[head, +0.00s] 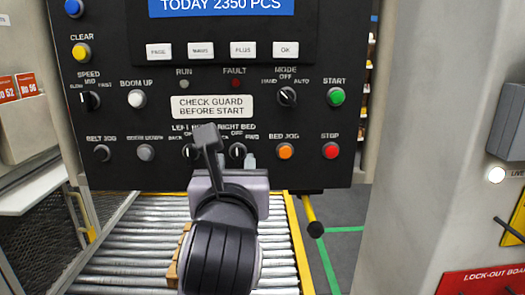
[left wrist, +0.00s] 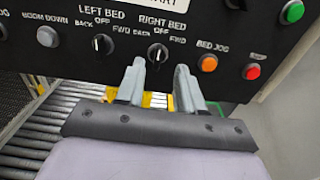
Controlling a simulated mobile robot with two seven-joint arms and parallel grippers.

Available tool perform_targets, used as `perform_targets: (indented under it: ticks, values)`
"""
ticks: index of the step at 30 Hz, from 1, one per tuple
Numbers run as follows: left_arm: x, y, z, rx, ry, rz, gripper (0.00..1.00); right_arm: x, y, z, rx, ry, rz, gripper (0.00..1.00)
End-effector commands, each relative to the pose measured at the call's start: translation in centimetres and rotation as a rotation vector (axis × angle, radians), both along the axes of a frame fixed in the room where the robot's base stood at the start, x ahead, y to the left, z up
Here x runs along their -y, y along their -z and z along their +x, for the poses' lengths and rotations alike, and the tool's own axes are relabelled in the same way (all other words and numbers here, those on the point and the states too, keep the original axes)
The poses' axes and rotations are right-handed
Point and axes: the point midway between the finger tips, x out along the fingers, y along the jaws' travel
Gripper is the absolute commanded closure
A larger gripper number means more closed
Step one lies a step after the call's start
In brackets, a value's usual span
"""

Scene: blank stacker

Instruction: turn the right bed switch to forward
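The right bed switch (head: 237,151) is a small black rotary knob low on the dark control panel. It also shows in the left wrist view (left wrist: 157,53), under BACK, OFF and FWD labels, and its pointer seems to stand near upright, at OFF. My left gripper (head: 229,150) is before the panel with its fingers apart and nothing held. In the left wrist view the fingertips (left wrist: 160,70) stand either side of the knob's line, just below it; I cannot tell whether they touch it. My right gripper is not in view.
The left bed switch (left wrist: 103,44) is close on the left. The orange bed jog button (head: 285,151) and red stop button (head: 331,150) are on the right. A roller conveyor (head: 120,240) runs below the panel. A pale column (head: 425,150) stands at the right.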

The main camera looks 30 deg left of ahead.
Motion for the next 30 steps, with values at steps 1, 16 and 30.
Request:
perform_targets:
  ticks: [1,16,30]
  values:
    - [-0.1,-0.1,0.3,-0.002,0.004,-0.003,0.63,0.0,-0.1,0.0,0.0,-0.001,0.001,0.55]
    - [-3.5,0.0,5.7,-0.003,0.001,-0.002,0.63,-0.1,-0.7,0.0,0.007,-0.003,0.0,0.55]
    - [-3.6,0.0,6.0,-0.002,0.002,-0.002,1.0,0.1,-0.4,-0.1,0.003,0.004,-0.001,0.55]
